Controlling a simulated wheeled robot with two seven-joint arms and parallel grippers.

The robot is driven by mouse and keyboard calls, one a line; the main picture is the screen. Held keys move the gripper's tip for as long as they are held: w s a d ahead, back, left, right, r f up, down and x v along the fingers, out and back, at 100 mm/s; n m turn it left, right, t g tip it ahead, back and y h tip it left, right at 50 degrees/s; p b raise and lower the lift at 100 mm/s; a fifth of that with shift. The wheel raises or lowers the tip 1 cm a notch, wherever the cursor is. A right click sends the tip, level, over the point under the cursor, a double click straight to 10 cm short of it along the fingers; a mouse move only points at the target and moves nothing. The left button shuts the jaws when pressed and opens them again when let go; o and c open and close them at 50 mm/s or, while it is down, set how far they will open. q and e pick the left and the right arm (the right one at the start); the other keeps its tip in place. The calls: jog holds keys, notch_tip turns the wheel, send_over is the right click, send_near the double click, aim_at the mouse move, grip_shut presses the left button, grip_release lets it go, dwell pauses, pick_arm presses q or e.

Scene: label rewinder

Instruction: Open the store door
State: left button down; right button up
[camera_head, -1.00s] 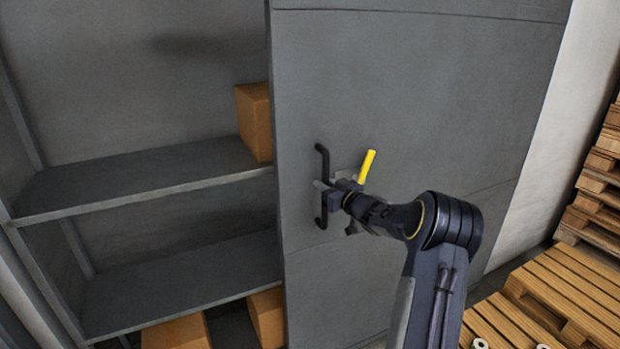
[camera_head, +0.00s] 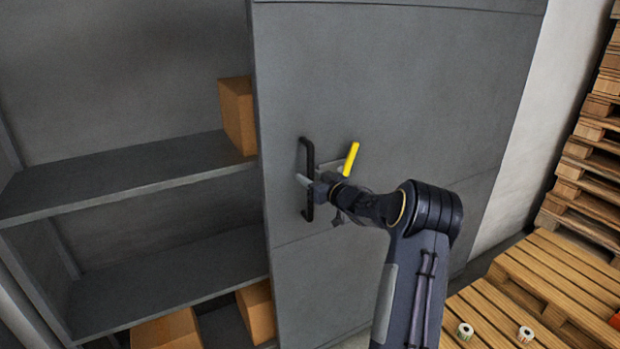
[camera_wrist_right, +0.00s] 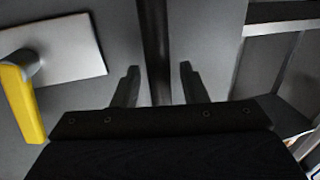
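The grey store door (camera_head: 400,90) is a large panel standing across the right of the shelves, with the store open to its left. A black upright bar handle (camera_head: 308,160) is near the door's left edge. A yellow lever (camera_head: 351,158) on a pale plate sits just right of it. My right gripper (camera_head: 306,181) is at the handle's middle. In the right wrist view the handle bar (camera_wrist_right: 153,45) runs between its two spread fingers (camera_wrist_right: 158,85), with a gap showing on each side. The yellow lever (camera_wrist_right: 20,103) is left of the fingers there. My left gripper is out of view.
Inside the store are grey shelves (camera_head: 120,180) with cardboard boxes (camera_head: 237,115). Stacked wooden pallets (camera_head: 590,175) stand at the right. A low pallet (camera_head: 560,275) with small rolls (camera_head: 525,334) lies at the lower right, near my right arm.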

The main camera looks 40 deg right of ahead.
jog(key=s+b, duration=0.1)
jog(key=s, duration=0.5)
jog(key=shift+s+a+b, duration=0.2)
jog(key=shift+s+b, duration=0.05)
jog(key=shift+b, duration=0.1)
jog(key=shift+s, duration=0.55)
jog(key=shift+a, duration=0.1)
jog(key=s+a+r+m+g+h, duration=0.2)
jog(key=s+a+r+g, duration=0.15)
jog(key=a, duration=0.35)
jog(key=s+a+r+m+g+h, duration=0.1)
jog(key=s+a+r+m+g, duration=0.1)
jog(key=s+a, duration=0.35)
jog(key=s+a+f+n+g+y, duration=0.1)
jog(key=s+a+f+g+y, duration=0.2)
jog(key=s+a, duration=0.7)
jog(key=s+a+f+n+g+y, duration=0.2)
jog(key=s+a+f+g+y, duration=0.2)
jog(key=s+a+f, duration=0.4)
jog(key=s+a, duration=0.2)
jog(key=a, duration=0.5)
jog(key=shift+s+y, duration=0.35)
jog(key=shift+y, duration=0.05)
